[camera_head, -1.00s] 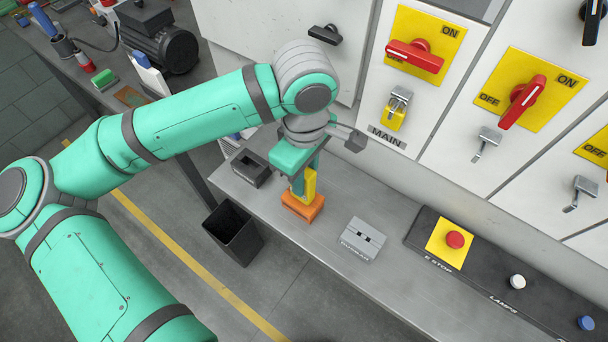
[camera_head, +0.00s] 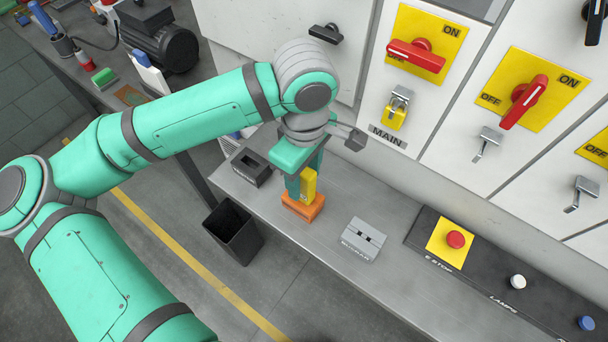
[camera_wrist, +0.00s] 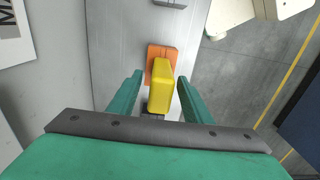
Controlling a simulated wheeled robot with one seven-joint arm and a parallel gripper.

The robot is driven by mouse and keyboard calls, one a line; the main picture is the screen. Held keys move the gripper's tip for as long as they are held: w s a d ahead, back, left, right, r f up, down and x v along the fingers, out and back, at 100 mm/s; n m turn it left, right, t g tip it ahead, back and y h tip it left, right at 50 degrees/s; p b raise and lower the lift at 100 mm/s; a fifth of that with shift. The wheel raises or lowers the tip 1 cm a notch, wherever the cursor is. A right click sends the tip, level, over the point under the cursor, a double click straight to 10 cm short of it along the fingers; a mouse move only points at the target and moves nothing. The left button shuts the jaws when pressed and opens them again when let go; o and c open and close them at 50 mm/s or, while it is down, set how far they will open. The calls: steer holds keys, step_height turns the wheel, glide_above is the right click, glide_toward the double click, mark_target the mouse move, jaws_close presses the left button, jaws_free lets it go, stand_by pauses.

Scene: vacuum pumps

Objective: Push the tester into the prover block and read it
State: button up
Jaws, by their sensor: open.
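The yellow tester (camera_head: 309,186) stands upright at the orange block (camera_head: 302,208) on the grey bench. In the wrist view the tester (camera_wrist: 161,86) is seen from above, with the orange block (camera_wrist: 165,51) showing past its far end. How deep it sits in the block is hidden. My gripper (camera_head: 303,184) is open, with one finger on each side of the tester. In the wrist view a gap shows between the tester and each finger of my gripper (camera_wrist: 160,76). No display reading can be made out.
A grey slotted block (camera_head: 361,240) with a hard-to-read label stands to the right on the bench. A dark open-topped block (camera_head: 252,168) is to the left. A black bin (camera_head: 233,235) stands below the bench edge. A red emergency stop (camera_head: 455,240) is further right.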

step_height(320, 180, up, 10)
steer(key=shift+s+r, duration=0.1)
steer(key=shift+r, duration=0.15)
stand_by(1.0)
